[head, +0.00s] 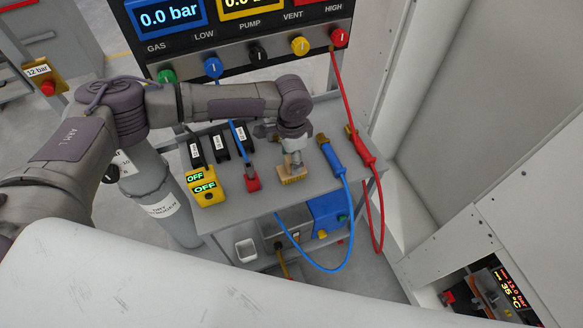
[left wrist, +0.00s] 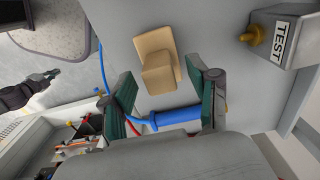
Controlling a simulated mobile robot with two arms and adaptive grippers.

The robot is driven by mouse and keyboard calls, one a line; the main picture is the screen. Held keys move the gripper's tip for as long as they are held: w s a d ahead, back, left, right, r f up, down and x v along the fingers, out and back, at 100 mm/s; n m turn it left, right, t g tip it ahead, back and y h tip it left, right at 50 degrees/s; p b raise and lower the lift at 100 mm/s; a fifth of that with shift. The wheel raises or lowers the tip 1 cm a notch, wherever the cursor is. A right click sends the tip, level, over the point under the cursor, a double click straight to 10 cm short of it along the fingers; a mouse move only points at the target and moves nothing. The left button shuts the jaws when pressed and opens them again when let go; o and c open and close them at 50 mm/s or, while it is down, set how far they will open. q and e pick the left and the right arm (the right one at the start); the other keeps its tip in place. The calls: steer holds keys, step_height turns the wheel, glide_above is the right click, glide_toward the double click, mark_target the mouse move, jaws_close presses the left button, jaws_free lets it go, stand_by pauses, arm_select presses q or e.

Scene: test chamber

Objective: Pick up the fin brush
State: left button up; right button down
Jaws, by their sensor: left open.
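The fin brush (head: 292,175), a tan block with a raised grip and bristles along its edge, rests on the grey bench top. My left gripper (head: 291,148) is right above it, pointing down. In the left wrist view the brush (left wrist: 157,62) shows between and just beyond the two green-lined fingers of the open gripper (left wrist: 160,85). Whether the fingers touch the grip cannot be told. A dark arm end at the left of the wrist view, apparently my right gripper (left wrist: 50,74), is too small to show its jaws.
A blue-handled hose (head: 331,155) and a red one (head: 360,147) lie right of the brush. A red connector (head: 252,180) and a yellow OFF box (head: 203,186) stand to its left. The gauge panel (head: 250,40) rises behind. Bare bench lies in front.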

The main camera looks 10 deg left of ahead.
arm_select(q)
steer(key=shift+f, duration=0.25)
jaws_close()
steer(key=shift+r, duration=0.15)
step_height(320, 180, up, 4)
steer(key=s+d+r, duration=0.1)
steer(key=d+r, duration=0.2)
steer(key=d, duration=0.2)
steer(key=s+d+r+b, duration=0.1)
steer(key=s+d+r, duration=0.1)
steer(key=d, duration=0.4)
steer(key=shift+d+r, duration=0.2)
steer(key=shift+r, duration=0.7)
